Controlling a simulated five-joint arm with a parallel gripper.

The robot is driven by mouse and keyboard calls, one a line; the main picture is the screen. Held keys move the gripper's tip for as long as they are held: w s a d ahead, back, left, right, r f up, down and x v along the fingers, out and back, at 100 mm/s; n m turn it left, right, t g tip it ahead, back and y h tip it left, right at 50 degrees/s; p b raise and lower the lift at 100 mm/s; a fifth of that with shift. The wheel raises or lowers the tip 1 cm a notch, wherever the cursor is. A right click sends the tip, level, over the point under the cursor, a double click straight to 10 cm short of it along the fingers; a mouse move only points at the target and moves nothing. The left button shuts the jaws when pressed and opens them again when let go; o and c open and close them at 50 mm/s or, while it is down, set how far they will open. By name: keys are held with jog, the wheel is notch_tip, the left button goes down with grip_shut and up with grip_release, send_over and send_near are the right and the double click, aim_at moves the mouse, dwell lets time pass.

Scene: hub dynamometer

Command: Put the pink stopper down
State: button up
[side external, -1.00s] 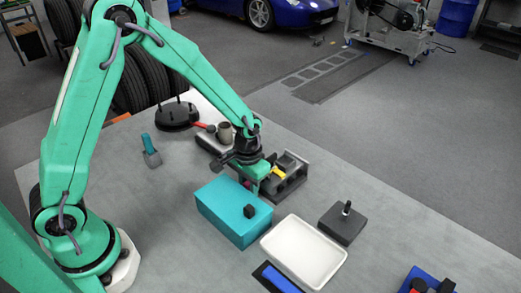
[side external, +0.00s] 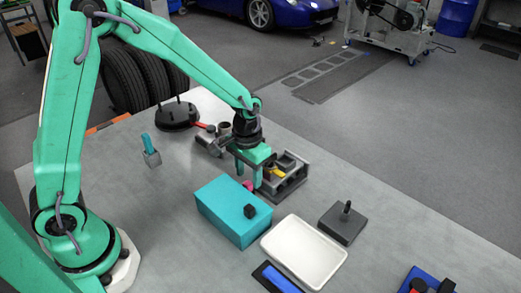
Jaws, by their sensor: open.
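The pink stopper (side external: 248,185) shows as a small pink patch just behind the far edge of the teal box (side external: 222,208). The box hides its lower part, so I cannot tell what it rests on. My gripper (side external: 249,179) points down behind the box, with its two green fingers apart. The pink stopper shows between and slightly below the fingertips. I cannot tell whether either finger touches it.
A dark grey holder (side external: 288,178) with a yellow piece stands close right of my gripper. A grey power tool (side external: 210,142) lies behind. A white tray (side external: 335,270) and a dark block with a peg (side external: 342,225) are at right.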

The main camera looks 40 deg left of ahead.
aim_at(249, 183)
notch_tip(249, 183, up, 7)
jog(key=shift+r, duration=0.15)
jog(key=shift+r, duration=0.1)
dwell(0.7)
jog(key=s+a+r+t, duration=0.2)
jog(key=s+a+r, duration=0.1)
jog(key=s+r, duration=0.3)
jog(key=s+a+r+t, duration=0.3)
jog(key=s+r, duration=0.3)
jog(key=s, duration=0.3)
jog(key=shift+s+a, duration=0.35)
jog(key=shift+s, duration=0.05)
jog(key=shift+o, duration=0.2)
jog(key=shift+s+a+t, duration=0.15)
jog(key=shift+s+t, duration=0.15)
jog(key=shift+s, duration=0.3)
jog(key=shift+o, duration=0.3)
jog(key=shift+w, duration=0.15)
